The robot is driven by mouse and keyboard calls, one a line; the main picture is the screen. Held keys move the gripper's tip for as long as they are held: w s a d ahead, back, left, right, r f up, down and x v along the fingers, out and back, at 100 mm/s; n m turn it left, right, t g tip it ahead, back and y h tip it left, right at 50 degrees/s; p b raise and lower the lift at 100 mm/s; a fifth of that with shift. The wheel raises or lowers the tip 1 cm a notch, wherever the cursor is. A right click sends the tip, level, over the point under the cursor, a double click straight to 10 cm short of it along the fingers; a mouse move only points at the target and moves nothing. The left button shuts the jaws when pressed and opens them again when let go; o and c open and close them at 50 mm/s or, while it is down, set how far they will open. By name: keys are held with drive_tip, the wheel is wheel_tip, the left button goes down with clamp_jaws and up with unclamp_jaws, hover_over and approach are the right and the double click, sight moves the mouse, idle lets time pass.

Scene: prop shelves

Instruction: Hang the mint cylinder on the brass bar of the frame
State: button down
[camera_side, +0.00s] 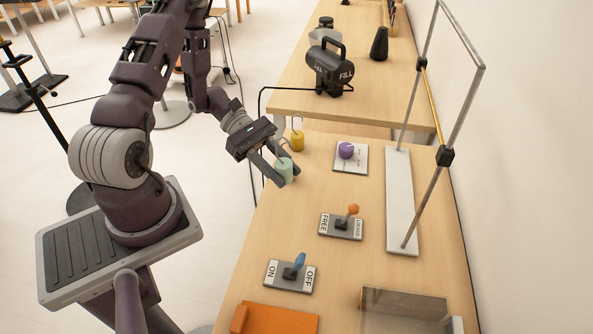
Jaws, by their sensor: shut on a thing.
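The mint cylinder (285,171) is a small pale green piece in the middle of the camera_side view. My gripper (277,174) is shut on it, with one finger on either side, at the left edge of the table. I cannot tell whether the cylinder touches the table top. The frame is a tall metal stand on a white base plate (400,190) at the right. Its brass bar (433,105) runs between two black clamps on the uprights, well above the table and apart from my gripper.
A yellow cylinder with a wire hook (297,139) stands just behind my gripper. A purple ball on a plate (346,150), an orange-knobbed switch (351,211) and a blue-knobbed switch (297,265) sit nearby. A black FILL canister (330,68) stands at the back. An orange block (275,319) and clear box (405,305) lie in front.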

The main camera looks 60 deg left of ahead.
drive_tip(key=w+d+r+n+t, duration=0.1)
drive_tip(key=w+r, duration=0.3)
drive_tip(key=w, duration=0.4)
drive_tip(key=w+d+r+n+t+y, duration=0.1)
drive_tip(key=w+r, duration=0.2)
drive_tip(key=w, duration=0.5)
drive_tip(key=w+d+r+n+t, duration=0.1)
drive_tip(key=w+r, duration=0.3)
drive_tip(key=w, duration=0.4)
drive_tip(key=w+d+f, duration=0.3)
drive_tip(key=w+d, duration=0.3)
drive_tip(key=shift+w, duration=0.25)
drive_tip(key=c, duration=0.9)
unclamp_jaws()
